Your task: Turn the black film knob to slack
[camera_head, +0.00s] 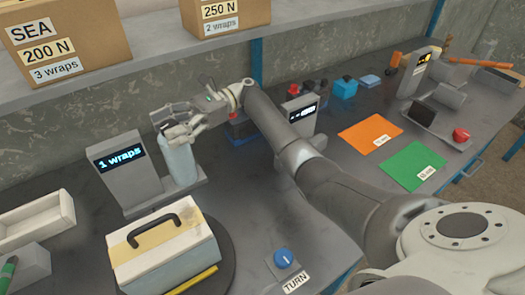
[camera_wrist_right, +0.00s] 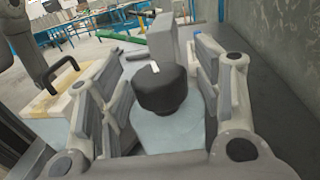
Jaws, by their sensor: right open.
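The black film knob (camera_wrist_right: 160,92) is a round cap with a white mark at its far edge, in the right wrist view. It sits on top of the pale blue film roll (camera_wrist_right: 165,130). The film roll (camera_head: 180,165) stands upright beside a grey display post (camera_head: 125,172) reading "1 wraps" in the head view. My right gripper (camera_head: 178,128) is over the top of the roll and mostly hides the knob there. In the wrist view its open fingers (camera_wrist_right: 158,85) stand on both sides of the knob, with visible gaps. My left gripper is out of view.
A white box with a black handle (camera_head: 165,250) sits on a dark turntable (camera_head: 228,262) in front of the roll. A blue knob (camera_head: 283,258) marked TURN is to its right. Orange (camera_head: 370,134) and green (camera_head: 413,165) sheets lie farther right. A shelf (camera_head: 150,62) with cartons overhangs the back.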

